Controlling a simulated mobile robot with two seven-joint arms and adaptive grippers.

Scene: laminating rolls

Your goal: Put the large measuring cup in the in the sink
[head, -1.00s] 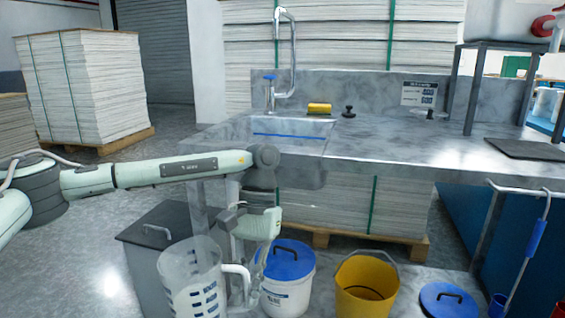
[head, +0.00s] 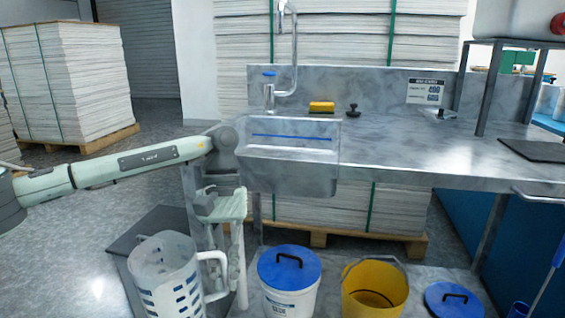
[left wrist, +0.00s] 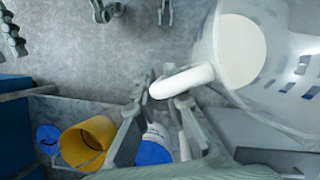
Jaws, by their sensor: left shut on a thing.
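The large measuring cup (head: 168,272) is clear with blue marks and a white handle. It hangs upright at the lower left of the head view, in front of and below the sink's level. My left gripper (head: 222,272) is shut on its handle. In the left wrist view the handle (left wrist: 182,80) lies between my left fingertips (left wrist: 165,98), and the cup (left wrist: 285,65) fills the upper right. The grey sink (head: 288,172) is in the counter, up and to the right of the cup; its basin floor is hidden. Grey-green parts at the wrist view's top edge may be my right gripper.
A white bucket with a blue lid (head: 288,268), a yellow bucket (head: 375,292) and another blue lid (head: 455,300) stand below the counter (head: 420,152). A tap (head: 270,95) and a yellow sponge-like block (head: 321,107) are behind the sink. Paper stacks (head: 70,85) stand back left.

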